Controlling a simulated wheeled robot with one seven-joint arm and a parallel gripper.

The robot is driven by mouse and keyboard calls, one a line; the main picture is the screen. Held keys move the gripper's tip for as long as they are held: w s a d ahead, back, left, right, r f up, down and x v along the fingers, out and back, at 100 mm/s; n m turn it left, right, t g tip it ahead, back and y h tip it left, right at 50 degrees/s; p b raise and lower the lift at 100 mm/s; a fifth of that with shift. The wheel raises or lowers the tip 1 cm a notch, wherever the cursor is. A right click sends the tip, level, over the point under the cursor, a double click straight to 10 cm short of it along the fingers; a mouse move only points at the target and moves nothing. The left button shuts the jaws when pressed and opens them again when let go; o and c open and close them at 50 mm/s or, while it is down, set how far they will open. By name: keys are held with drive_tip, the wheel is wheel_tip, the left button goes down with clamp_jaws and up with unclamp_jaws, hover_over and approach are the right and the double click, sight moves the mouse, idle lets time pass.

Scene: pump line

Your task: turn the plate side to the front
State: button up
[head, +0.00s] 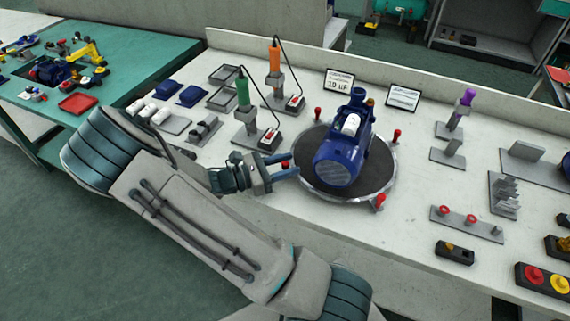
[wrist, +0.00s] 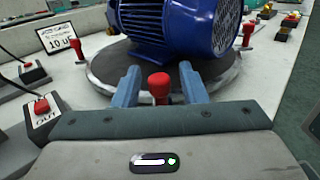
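The blue pump motor (head: 345,150) stands on a round dark turntable (head: 376,183) with a pale metal rim. Its round grille faces the lower left of the head view, and a white cylinder sits on top. I cannot make out a plate on the sides that show. Red-topped pegs stand around the rim. My gripper (head: 285,170) is at the rim's left, fingers open on either side of one red peg (wrist: 159,88). In the wrist view a gap shows between the peg and each finger. The motor (wrist: 180,28) and turntable (wrist: 100,68) lie beyond the fingers.
A green-handled tool (head: 243,92) and an orange-handled tool (head: 274,62) stand in holders left of the turntable. A "10 UF" card (head: 339,82) stands behind it. A pegged grey strip (head: 466,223) lies at right. Bare bench shows in front.

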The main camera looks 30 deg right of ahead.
clamp_jaws()
drive_tip(key=shift+w+d+m+g, duration=0.15)
drive_tip(key=shift+w+m+g, duration=0.25)
drive_tip(key=shift+w+g, duration=0.25)
drive_tip(key=shift+w+d+m+g+p, duration=0.2)
drive_tip(key=shift+w+d+g+p, duration=0.1)
drive_tip(key=shift+w, duration=0.55)
drive_tip(key=shift+w+d+m+g+p, duration=0.15)
drive_tip(key=shift+w+m+g, duration=0.1)
drive_tip(key=shift+w, duration=0.55)
unclamp_jaws()
drive_tip(key=v, duration=0.7)
drive_tip(key=b+v, duration=0.1)
drive_tip(key=v, duration=0.6)
drive_tip(key=shift+r, duration=0.25)
